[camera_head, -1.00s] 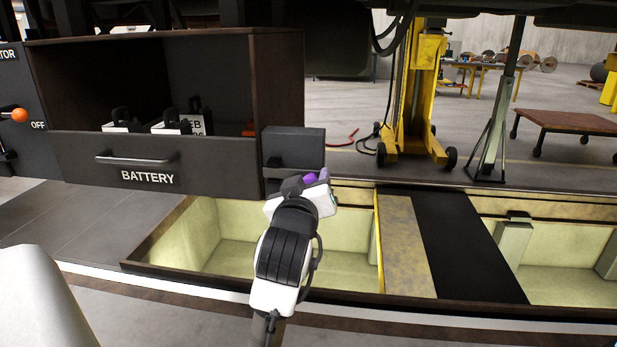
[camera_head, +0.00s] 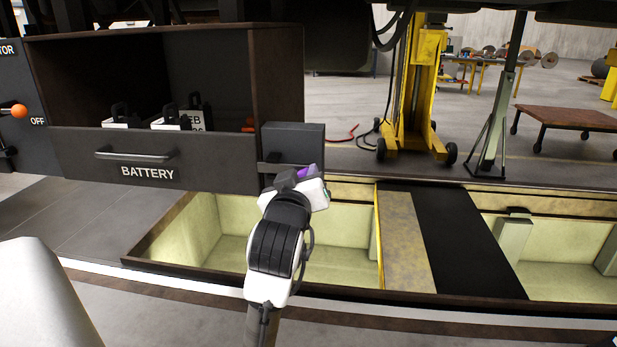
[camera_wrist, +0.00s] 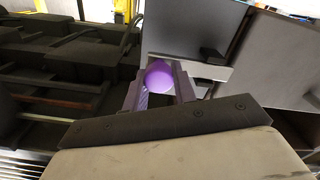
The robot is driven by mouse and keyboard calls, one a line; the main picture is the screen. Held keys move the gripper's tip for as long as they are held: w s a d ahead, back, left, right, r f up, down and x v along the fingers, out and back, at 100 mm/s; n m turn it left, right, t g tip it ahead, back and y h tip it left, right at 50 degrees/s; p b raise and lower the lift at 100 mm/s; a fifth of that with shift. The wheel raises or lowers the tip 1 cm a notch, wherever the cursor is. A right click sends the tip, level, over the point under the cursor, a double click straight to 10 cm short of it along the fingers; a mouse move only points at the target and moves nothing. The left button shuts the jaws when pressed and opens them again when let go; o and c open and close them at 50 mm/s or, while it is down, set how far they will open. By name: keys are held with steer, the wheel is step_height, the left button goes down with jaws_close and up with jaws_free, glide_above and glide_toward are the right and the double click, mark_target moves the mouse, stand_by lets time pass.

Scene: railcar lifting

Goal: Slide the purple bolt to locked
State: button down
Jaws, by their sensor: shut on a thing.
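The purple bolt's knob (camera_wrist: 160,76) sits between the two fingers of my gripper (camera_wrist: 158,92) in the wrist view. My gripper is shut on it. In the head view a small part of the purple bolt (camera_head: 306,172) shows at my gripper (camera_head: 297,178), just below a dark grey block (camera_head: 293,143) at the right end of the battery box. The rest of the bolt is hidden behind my gripper and wrist, so I cannot tell how far it is slid.
The battery box (camera_head: 80,160) with its handle stands left of my gripper. An open pit with pale walls (camera_head: 340,265) lies below. A yellow lifting column (camera_head: 423,90) and a brown cart (camera_head: 570,118) stand beyond, right.

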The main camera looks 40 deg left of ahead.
mark_target(286, 168)
steer(key=shift+s+a, duration=0.55)
steer(key=shift+a, duration=0.25)
steer(key=shift+s+a, duration=0.5)
steer(key=shift+a, duration=0.3)
steer(key=c, duration=1.1)
jaws_free()
steer(key=shift+a, duration=0.15)
steer(key=b+v, duration=0.2)
steer(key=v, duration=1.2)
steer(key=shift+w+b, duration=0.1)
steer(key=shift+b, duration=0.25)
